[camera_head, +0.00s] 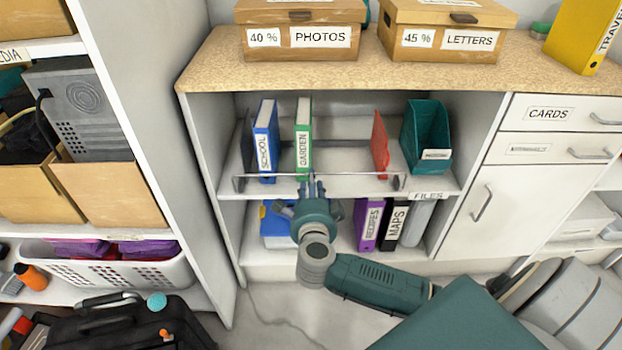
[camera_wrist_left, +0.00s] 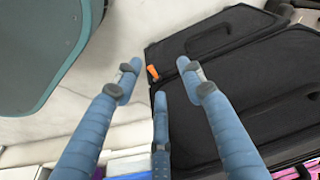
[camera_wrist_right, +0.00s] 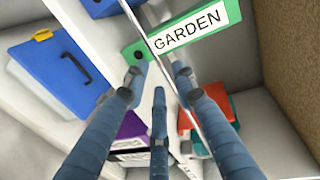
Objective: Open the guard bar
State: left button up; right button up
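The guard bar (camera_head: 350,174) is a thin metal rail across the front of the upper shelf, in front of the binders. My right gripper (camera_head: 313,184) is at the bar's middle, below the green GARDEN binder (camera_head: 303,138). In the right wrist view the bar (camera_wrist_right: 148,42) runs diagonally between the spread fingers of my right gripper (camera_wrist_right: 159,84). The fingers are apart; whether they touch the bar I cannot tell. My left gripper (camera_wrist_left: 158,80) is open and empty over a black case (camera_wrist_left: 215,95) in the left wrist view; it is outside the head view.
Behind the bar stand the blue SCHOOL binder (camera_head: 265,140), a red divider (camera_head: 380,145) and a teal file holder (camera_head: 427,138). Purple and black binders (camera_head: 368,224) stand on the lower shelf. A white basket (camera_head: 110,268) and the black case (camera_head: 120,325) are at the left.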

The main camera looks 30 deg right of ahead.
jog(key=shift+b+x, duration=0.4)
jog(key=shift+x, duration=1.9)
pick_arm(q)
jog(key=r, duration=0.4)
jog(key=shift+w, duration=0.2)
pick_arm(e)
jog(key=shift+c, duration=0.3)
grip_shut()
